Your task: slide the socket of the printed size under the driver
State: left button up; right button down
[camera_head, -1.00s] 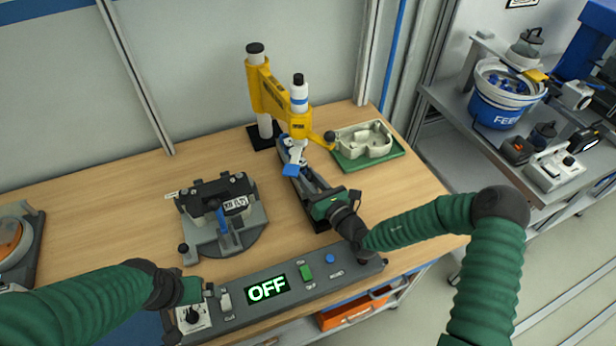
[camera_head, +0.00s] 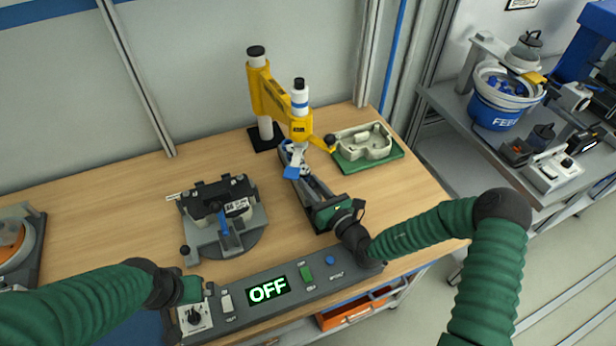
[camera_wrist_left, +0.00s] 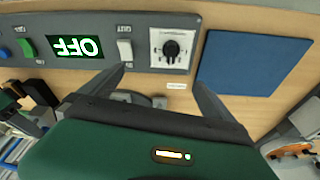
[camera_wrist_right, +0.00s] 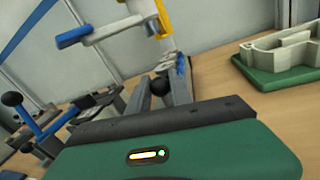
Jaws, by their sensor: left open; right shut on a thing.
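The yellow stand (camera_head: 264,95) holds the white driver (camera_head: 300,97) upright over the far end of a dark slide rail (camera_head: 318,188). A blue part (camera_head: 292,172) sits near that end; I cannot make out separate sockets. My right gripper (camera_head: 317,200) is at the rail's near end. In the right wrist view its fingers are shut on a black ball knob (camera_wrist_right: 160,85). My left gripper (camera_wrist_left: 160,76) is open and empty above the control panel's left end, near the selector knob (camera_wrist_left: 171,48). The fixture (camera_head: 225,225) bears a printed label (camera_head: 238,207), too small to read.
The control panel (camera_head: 235,310) along the front edge reads OFF. A pale casting on a green tray (camera_head: 370,160) stands right of the driver. An orange round part lies in a holder (camera_head: 32,255) far left. Bare wood is free between fixture and rail.

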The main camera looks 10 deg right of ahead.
pick_arm(q)
jog(key=shift+r, duration=0.75)
pick_arm(e)
jog(key=shift+v, duration=0.9)
pick_arm(q)
jog(key=shift+s, duration=0.15)
pick_arm(e)
jog(key=shift+s, duration=0.5)
jog(key=shift+w, duration=0.1)
jog(key=c, duration=1.5)
grip_release()
pick_arm(q)
jog(key=shift+d, duration=0.1)
pick_arm(e)
jog(key=o, duration=0.3)
